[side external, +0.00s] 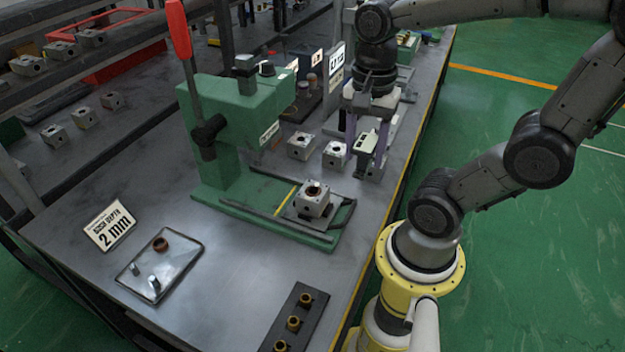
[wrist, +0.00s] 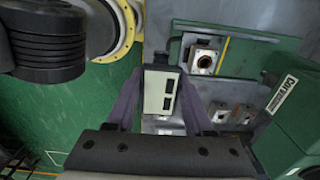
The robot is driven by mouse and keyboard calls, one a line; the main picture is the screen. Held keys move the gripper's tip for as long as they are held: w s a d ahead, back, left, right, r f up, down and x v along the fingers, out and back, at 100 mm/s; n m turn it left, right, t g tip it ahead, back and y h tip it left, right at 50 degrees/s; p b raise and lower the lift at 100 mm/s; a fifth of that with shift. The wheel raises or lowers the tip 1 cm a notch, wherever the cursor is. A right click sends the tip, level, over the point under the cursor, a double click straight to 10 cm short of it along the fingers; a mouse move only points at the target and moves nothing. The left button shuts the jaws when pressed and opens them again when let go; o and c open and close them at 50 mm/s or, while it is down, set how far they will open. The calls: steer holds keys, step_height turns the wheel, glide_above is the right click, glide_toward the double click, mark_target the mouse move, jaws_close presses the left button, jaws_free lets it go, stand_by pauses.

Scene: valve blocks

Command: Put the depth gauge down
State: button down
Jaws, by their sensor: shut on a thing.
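The depth gauge (side external: 366,143), a pale box with dark windows on its face, is held between the two purple fingers of my gripper (side external: 367,150). In the wrist view the gauge (wrist: 160,94) sits upright between the fingertips of my gripper (wrist: 160,105). It is over the right edge side of the grey bench (side external: 235,300), to the right of two loose valve blocks. I cannot tell whether its lower end touches the bench. A valve block (side external: 313,200) with a dark-ringed bore sits on the base of the green press (side external: 225,125).
The loose valve blocks (side external: 302,146) and (side external: 336,154) stand close left of my gripper. The press has a red lever (side external: 179,28).

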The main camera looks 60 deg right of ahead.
steer(key=w+f, duration=0.2)
steer(key=w, duration=0.1)
steer(key=w+d+f, duration=0.1)
steer(key=w+f, duration=0.2)
steer(key=w+d+f, duration=0.1)
steer(key=w+f, duration=0.1)
steer(key=w, duration=0.2)
steer(key=shift+w+f, duration=0.1)
steer(key=shift+f, duration=0.2)
steer(key=shift+w+d+f, duration=0.15)
steer(key=shift+w+f, duration=0.2)
steer(key=shift+f, duration=0.15)
steer(key=shift+w+f, duration=0.15)
steer(key=shift+f, duration=1.5)
steer(key=shift+f, duration=0.1)
steer(key=shift+c, duration=1.4)
jaws_free()
